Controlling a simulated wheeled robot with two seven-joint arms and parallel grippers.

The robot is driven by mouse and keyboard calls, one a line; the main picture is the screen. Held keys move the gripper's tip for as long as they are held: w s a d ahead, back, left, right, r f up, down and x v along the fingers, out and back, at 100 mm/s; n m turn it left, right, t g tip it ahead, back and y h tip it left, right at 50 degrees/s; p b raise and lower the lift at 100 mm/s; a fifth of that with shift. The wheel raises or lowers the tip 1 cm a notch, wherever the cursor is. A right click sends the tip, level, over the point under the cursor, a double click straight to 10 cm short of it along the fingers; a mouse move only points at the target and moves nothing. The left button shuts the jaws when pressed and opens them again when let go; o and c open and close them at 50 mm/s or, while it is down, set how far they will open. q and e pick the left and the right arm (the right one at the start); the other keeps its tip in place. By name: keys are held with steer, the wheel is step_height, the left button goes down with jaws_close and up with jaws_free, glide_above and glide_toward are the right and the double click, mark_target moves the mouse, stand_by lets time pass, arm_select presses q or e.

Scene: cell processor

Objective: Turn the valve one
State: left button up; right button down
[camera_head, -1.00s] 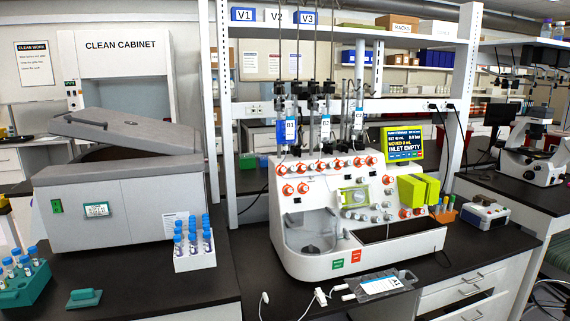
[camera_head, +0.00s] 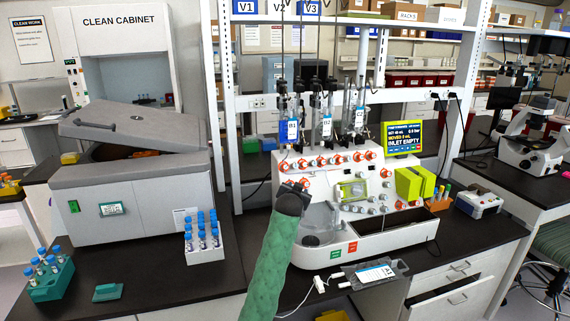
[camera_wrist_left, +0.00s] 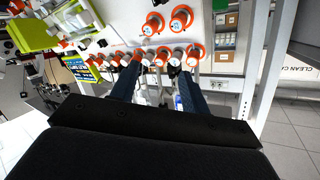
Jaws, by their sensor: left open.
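The white cell processor (camera_head: 300,225) stands on the dark bench with rows of orange-ringed valve knobs on its front. My left arm, in a green sleeve, reaches up from below, and its dark gripper (camera_head: 297,187) is in front of the left end of the panel, covering knobs there. In the left wrist view the two fingers of the left gripper (camera_wrist_left: 155,68) are apart and point at a row of orange knobs (camera_wrist_left: 162,56). Two larger orange knobs (camera_wrist_left: 180,18) show above. Contact with a knob cannot be told. I cannot read which is valve one. My right gripper is not in view.
Hanging bags (camera_head: 326,127) and a lit screen (camera_head: 402,138) reading "INLET EMPTY" are above the panel. A labelled bag (camera_head: 376,274) lies at the bench's front edge. A grey centrifuge-like box (camera_head: 140,205) and a vial rack (camera_head: 203,255) stand to the left.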

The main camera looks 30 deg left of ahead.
mark_target(285, 168)
arm_select(q)
steer(key=w+a+m+y+p, duration=0.1)
steer(key=w+a, duration=0.1)
steer(key=a, duration=0.1)
steer(key=w+a+r+m+t+y+p, duration=0.1)
steer(key=w+a, duration=0.1)
steer(key=a, duration=0.1)
steer(key=w+a, duration=0.1)
steer(key=a, duration=0.2)
steer(key=shift+w+a+r+m+t+y+p, duration=0.1)
steer(key=shift+w+r+m+t+y+p, duration=0.2)
steer(key=shift+w+r+m+y+p, duration=0.1)
steer(key=p+x, duration=0.1)
steer(key=x, duration=0.2)
steer(key=shift+w+f, duration=0.1)
steer(key=shift+f, duration=0.05)
steer(key=shift+w+a+f+p, duration=0.15)
steer(key=shift+w+a+p, duration=0.2)
steer(key=shift+w+p, duration=0.2)
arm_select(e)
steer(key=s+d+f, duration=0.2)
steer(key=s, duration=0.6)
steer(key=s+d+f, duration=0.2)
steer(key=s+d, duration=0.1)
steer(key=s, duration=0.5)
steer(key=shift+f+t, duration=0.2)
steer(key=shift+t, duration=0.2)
arm_select(q)
steer(key=c, duration=1)
